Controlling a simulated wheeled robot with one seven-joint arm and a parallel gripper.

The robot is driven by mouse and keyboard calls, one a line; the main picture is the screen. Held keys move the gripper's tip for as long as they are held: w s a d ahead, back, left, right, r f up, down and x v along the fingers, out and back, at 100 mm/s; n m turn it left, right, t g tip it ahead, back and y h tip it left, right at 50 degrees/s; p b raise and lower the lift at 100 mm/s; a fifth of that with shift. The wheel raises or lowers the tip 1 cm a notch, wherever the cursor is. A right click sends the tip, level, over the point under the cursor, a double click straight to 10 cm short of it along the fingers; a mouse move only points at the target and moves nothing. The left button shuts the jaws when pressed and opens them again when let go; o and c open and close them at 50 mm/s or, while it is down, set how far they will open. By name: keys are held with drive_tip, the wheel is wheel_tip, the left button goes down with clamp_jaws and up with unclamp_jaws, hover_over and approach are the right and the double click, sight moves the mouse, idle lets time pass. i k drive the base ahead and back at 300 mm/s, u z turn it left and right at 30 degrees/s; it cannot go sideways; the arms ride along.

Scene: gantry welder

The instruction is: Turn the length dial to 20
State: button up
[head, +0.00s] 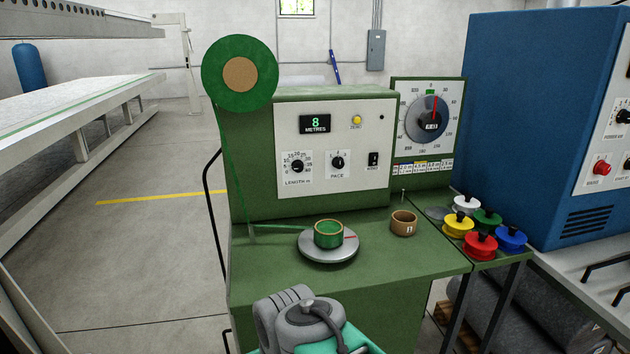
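The length dial (297,167) is a small black knob on the white front panel (345,187) of the green machine. Numbers are printed around it and "LENGTH m" below it. Its pointer is too small for me to read the setting surely. Above it, a display (315,124) shows a green 8 over "METRES". A similar pace knob (338,163) sits just right of the dial. Grey and teal parts of my arm show at the bottom centre, below and apart from the panel. My gripper's fingers are not in view.
A silver turntable (328,246) with a green-wound spool (328,233) and a brown cup-like core (403,223) stand on the ledge below the panel. Green ribbon runs down the left from a large reel (240,73). Colored spools (480,244) sit right. Space before the dial looks clear.

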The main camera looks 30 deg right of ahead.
sight(297, 165)
drive_tip(key=u, duration=1)
drive_tip(key=i, duration=0.6)
drive_tip(key=z, duration=0.1)
